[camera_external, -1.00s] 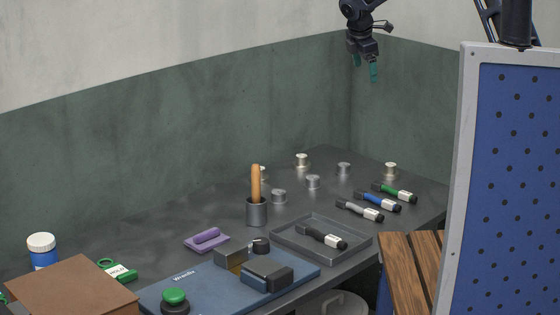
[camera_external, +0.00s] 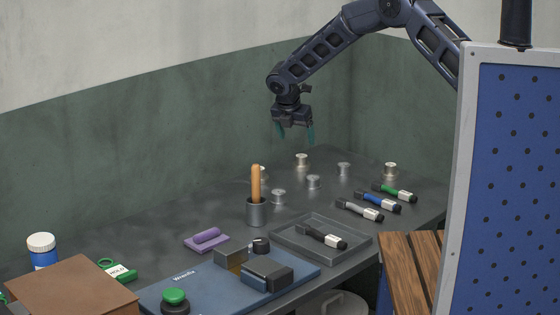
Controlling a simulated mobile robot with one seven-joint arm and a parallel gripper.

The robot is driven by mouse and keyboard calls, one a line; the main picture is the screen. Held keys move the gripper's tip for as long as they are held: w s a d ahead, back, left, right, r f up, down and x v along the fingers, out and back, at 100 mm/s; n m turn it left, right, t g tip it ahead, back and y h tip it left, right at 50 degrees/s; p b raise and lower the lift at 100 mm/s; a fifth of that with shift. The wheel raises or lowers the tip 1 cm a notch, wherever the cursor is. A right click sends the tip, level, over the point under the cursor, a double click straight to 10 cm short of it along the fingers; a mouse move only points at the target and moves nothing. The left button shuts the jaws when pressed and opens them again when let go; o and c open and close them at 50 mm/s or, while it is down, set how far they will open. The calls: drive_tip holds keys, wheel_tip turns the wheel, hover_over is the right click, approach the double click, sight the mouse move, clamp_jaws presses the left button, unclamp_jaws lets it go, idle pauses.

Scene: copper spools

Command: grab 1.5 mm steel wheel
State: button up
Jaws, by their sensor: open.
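Several small metal spools stand upright on the dark table. One spool (camera_external: 302,160) is at the back, one (camera_external: 344,169) is to its right, and another (camera_external: 391,170) is farther right near the wall. One (camera_external: 313,181) is in the middle and one (camera_external: 279,196) is nearer the cup. Another is partly hidden behind the wooden handle. Any size labels are too small to read, so I cannot tell which is the 1.5 mm steel wheel. My gripper (camera_external: 296,136) is open and empty, with teal fingertips pointing down, above the spools.
A dark cup (camera_external: 257,212) with an upright wooden handle (camera_external: 256,183) stands left of the spools. Markers (camera_external: 377,201) lie at right. A grey tray (camera_external: 290,245) holds a black marker. A blue mat (camera_external: 200,287) and a purple eraser-like block (camera_external: 207,239) are nearer. A pegboard panel (camera_external: 510,170) stands at right.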

sight(301, 155)
drive_tip(key=x, duration=0.4)
drive_tip(key=shift+w+d+f, duration=0.1)
drive_tip(key=shift+d+f, duration=0.05)
drive_tip(key=shift+f, duration=0.1)
drive_tip(key=shift+w+x, duration=0.15)
drive_tip(key=shift+x, duration=1.2)
drive_tip(key=shift+w+x, duration=0.2)
drive_tip(key=shift+x, duration=1.15)
drive_tip(key=shift+r, duration=0.15)
drive_tip(key=c, duration=1.1)
drive_tip(key=shift+r, duration=0.1)
